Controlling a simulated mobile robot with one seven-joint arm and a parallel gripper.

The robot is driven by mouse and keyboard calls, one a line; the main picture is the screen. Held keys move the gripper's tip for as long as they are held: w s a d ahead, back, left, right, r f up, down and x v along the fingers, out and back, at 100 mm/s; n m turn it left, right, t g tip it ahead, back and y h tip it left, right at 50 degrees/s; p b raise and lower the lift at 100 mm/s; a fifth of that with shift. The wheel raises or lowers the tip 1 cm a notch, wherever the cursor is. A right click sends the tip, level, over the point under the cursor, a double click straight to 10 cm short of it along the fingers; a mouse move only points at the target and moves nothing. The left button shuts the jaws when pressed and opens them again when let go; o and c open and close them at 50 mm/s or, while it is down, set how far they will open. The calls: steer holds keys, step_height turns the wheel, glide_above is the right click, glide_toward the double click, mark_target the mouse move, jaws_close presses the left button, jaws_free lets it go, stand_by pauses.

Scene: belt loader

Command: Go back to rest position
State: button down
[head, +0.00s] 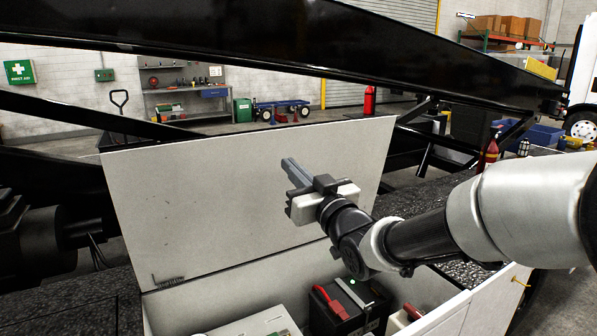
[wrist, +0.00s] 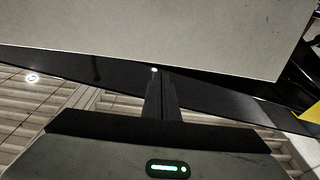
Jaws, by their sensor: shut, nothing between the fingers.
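My gripper (head: 292,172) is shut and empty. In the head view it is in front of the raised white lid (head: 220,190) of an open box; I cannot tell whether it touches the lid. My arm reaches in from the right edge. In the wrist view the shut fingers (wrist: 158,75) point up the picture toward the edge of a pale panel (wrist: 160,30).
The open white box (head: 415,318) holds a black battery (head: 372,305) with a green light and a red handle-like part (head: 330,300). Black beams (head: 300,55) cross above and behind the lid.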

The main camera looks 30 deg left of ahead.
steer(key=w+d+f+m+t+h, duration=0.1)
steer(key=w+d+h, duration=0.2)
steer(key=d, duration=0.5)
steer(key=w+d+f+m+t+h, duration=0.1)
steer(key=w+d+m+h, duration=0.2)
steer(key=d, duration=0.5)
steer(key=s+d+f+m+h, duration=0.15)
steer(key=d+h, duration=0.25)
steer(key=d, duration=0.5)
steer(key=s+d+f+m+h, duration=0.15)
steer(key=d+h, duration=0.25)
steer(key=d, duration=0.5)
steer(key=s+d+f+m+g+h, duration=0.2)
steer(key=s+d+f+m+g, duration=0.1)
steer(key=s+d, duration=0.65)
steer(key=s+d+f+m+g+h, duration=0.2)
steer(key=s+d+f, duration=0.1)
steer(key=s+d, duration=0.6)
steer(key=s+r+p, duration=0.3)
steer(key=r+p, duration=1.3)
steer(key=p, duration=0.1)
steer(key=shift+a+r+g+p, duration=0.2)
steer(key=shift+r+g+p, duration=0.15)
steer(key=shift+g+p, duration=0.05)
